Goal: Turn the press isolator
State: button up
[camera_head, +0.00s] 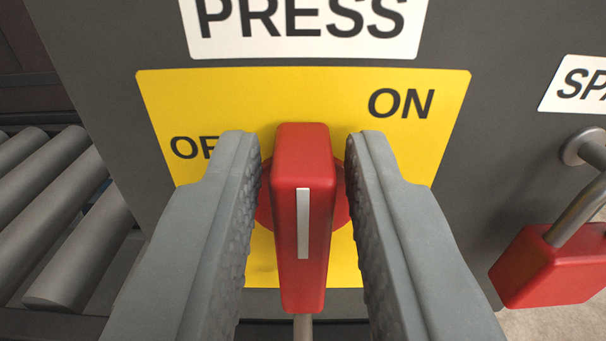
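The press isolator's red handle (302,170) stands upright in the picture, with a white stripe down its face. It sits on a round red base on a yellow plate (300,90) marked OFF at left and ON at upper right. My gripper (303,142) is open around the handle, one grey finger on each side. A narrow gap shows between the handle and each finger. My left finger covers part of the word OFF. The lower part of the plate is partly hidden.
A white PRESS label (305,30) is above the plate on the dark grey panel (100,60). A red padlock (550,265) hangs at right below another white label (578,85). Grey rollers (50,190) lie at left.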

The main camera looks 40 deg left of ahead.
grip_shut()
jog(key=shift+n, duration=0.3)
jog(key=n, duration=0.3)
jog(key=shift+s+a+f+n, duration=0.1)
jog(key=shift+s+a+n, duration=0.2)
jog(key=shift+a, duration=0.05)
jog(key=f+n, duration=0.1)
jog(key=n, duration=0.3)
jog(key=s+a+n, duration=0.1)
jog(key=n, duration=0.4)
jog(key=f+n, duration=0.1)
jog(key=n, duration=0.3)
jog(key=shift+s+a+f+n, duration=0.2)
jog(key=shift+f+n, duration=0.1)
jog(key=shift+n, duration=0.1)
jog(key=shift+f, duration=0.1)
